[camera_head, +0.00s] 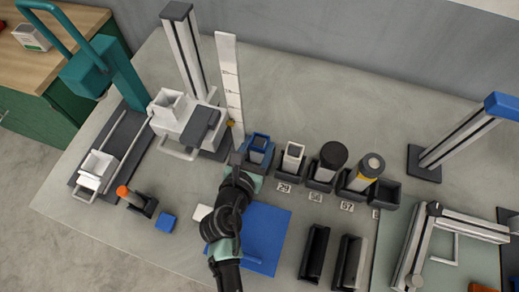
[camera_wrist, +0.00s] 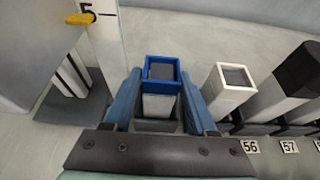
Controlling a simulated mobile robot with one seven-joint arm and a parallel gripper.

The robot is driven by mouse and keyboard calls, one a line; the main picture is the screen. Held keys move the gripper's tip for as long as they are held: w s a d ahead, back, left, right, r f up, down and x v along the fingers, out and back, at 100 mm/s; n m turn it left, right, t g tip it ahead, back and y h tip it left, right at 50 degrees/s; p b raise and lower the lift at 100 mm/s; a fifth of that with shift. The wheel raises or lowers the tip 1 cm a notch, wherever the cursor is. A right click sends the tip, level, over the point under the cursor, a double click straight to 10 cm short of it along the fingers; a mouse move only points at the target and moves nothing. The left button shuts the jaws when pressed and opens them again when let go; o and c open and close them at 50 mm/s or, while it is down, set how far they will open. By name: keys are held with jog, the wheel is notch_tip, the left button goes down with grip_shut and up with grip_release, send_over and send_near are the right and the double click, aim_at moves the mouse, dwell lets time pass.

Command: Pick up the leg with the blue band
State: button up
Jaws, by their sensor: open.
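The leg with the blue band (camera_head: 260,142) stands upright in a dark holder at the left end of a row. In the wrist view, its square blue band (camera_wrist: 161,70) rings a grey top, with a pale shaft below. My gripper (camera_wrist: 160,84) is open, with one blue finger on each side of this leg. I cannot tell whether the fingers touch it. In the head view, my gripper (camera_head: 254,163) is at the leg's near side, and the arm hides part of the holder.
To the right stand a white-topped leg (camera_head: 293,157), a black-topped leg (camera_head: 331,160) and a yellow-banded leg (camera_head: 367,172), close together. An empty holder (camera_head: 384,194) ends the row. A white ruler (camera_head: 230,85) stands close on the left. A blue mat (camera_head: 264,236) lies in front.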

jog(key=x, duration=0.4)
jog(key=shift+w+f, duration=0.1)
jog(key=shift+f, duration=0.05)
grip_shut()
